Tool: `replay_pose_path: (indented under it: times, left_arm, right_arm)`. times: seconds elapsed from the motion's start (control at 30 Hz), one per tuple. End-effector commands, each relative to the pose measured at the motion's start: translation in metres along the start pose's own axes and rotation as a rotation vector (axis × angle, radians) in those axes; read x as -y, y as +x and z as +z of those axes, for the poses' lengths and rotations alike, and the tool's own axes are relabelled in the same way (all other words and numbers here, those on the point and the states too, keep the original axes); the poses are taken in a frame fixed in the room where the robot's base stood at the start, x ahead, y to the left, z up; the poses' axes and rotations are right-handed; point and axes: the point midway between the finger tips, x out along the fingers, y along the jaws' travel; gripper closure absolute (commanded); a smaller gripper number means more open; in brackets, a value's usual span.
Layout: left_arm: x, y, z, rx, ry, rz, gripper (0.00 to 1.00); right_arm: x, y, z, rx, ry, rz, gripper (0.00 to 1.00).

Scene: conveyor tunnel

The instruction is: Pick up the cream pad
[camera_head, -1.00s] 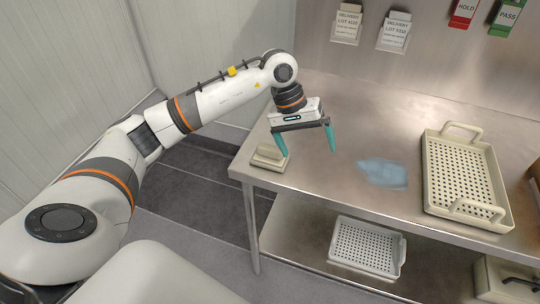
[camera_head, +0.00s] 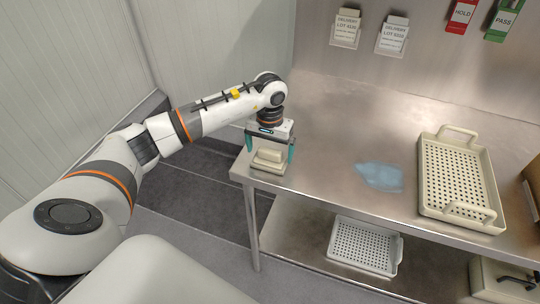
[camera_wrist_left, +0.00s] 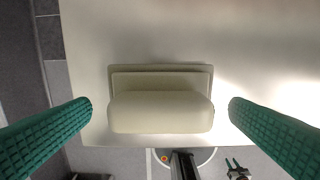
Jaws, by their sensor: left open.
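The cream pad (camera_head: 268,160) lies near the left end of the metal table, close to the front edge. It has a raised block on a flat base. In the left wrist view the pad (camera_wrist_left: 160,111) sits centred between the two fingers, with a gap on each side. My left gripper (camera_head: 270,148) is open and points down at the pad, with one green finger to each side of it. I cannot tell how high the fingertips are above the table.
A blue wet-looking patch (camera_head: 380,176) lies on the table (camera_head: 330,120) right of the pad. A cream perforated tray (camera_head: 424,190) stands further right. Another white tray (camera_head: 362,247) sits on the lower shelf. Paper holders and red and green tags hang on the back wall.

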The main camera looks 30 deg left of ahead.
Motion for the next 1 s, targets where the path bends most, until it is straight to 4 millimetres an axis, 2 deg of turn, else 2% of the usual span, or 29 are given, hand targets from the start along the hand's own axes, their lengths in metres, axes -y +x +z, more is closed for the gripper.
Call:
replay_pose_path:
  times: [0.03, 0.2, 0.47, 0.67, 0.87, 1.0]
  left_arm:
    - [0.001, 0.005, -0.001, -0.007, -0.002, -0.001, 0.00]
    - [0.001, 0.025, 0.001, -0.001, -0.001, -0.001, 0.00]
    - [0.001, 0.028, 0.001, 0.001, -0.001, -0.001, 0.00]
    - [0.001, 0.028, 0.001, 0.001, -0.001, -0.001, 0.32]
    - [0.001, 0.027, 0.001, 0.001, -0.001, -0.001, 0.33]
    - [0.000, 0.019, 0.002, 0.003, -0.001, -0.001, 0.33]
  right_arm:
    - [0.000, -0.009, 0.001, 0.000, 0.000, 0.000, 0.64]
    - [0.000, -0.011, 0.001, 0.000, 0.000, 0.000, 0.64]
    - [-0.001, -0.010, 0.001, 0.000, -0.001, 0.001, 0.64]
    - [-0.001, -0.010, 0.001, 0.000, -0.001, 0.002, 0.64]
    - [-0.003, -0.010, 0.002, 0.001, 0.000, 0.003, 0.64]
    - [-0.003, -0.007, 0.001, 0.001, -0.001, 0.004, 0.64]
